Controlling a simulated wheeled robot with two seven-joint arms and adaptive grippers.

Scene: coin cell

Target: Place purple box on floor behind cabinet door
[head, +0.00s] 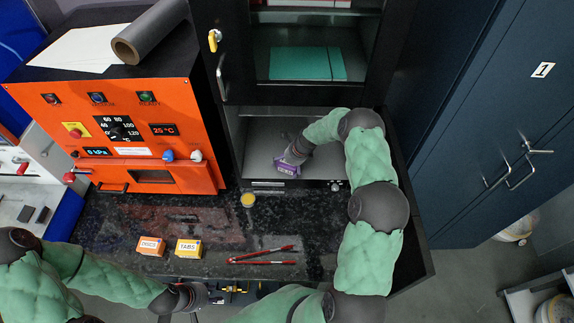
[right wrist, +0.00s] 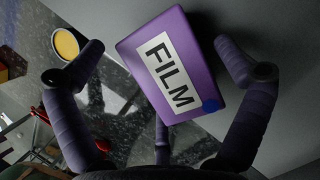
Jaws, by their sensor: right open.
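The purple box (head: 287,167), labelled FILM, is at the front left of the grey floor (head: 325,155) of the black cabinet's lower compartment. It also shows in the right wrist view (right wrist: 207,55), tilted in the picture. My right gripper (head: 291,158) reaches into the compartment. Its fingers (right wrist: 165,75) are spread on either side of the box, with gaps visible. I cannot tell whether the box rests fully flat. A black cabinet door (head: 232,45) with a handle is at the left of the opening. My left gripper (head: 205,297) is low in the head view; its fingertips are unclear.
An orange control unit (head: 130,125) stands left of the cabinet. On the dark speckled counter (head: 215,225) are a yellow-topped round container (head: 248,199), an orange box (head: 150,246), a yellow box (head: 188,248) and red-handled tongs (head: 262,256). A teal folder (head: 305,64) lies on the shelf above.

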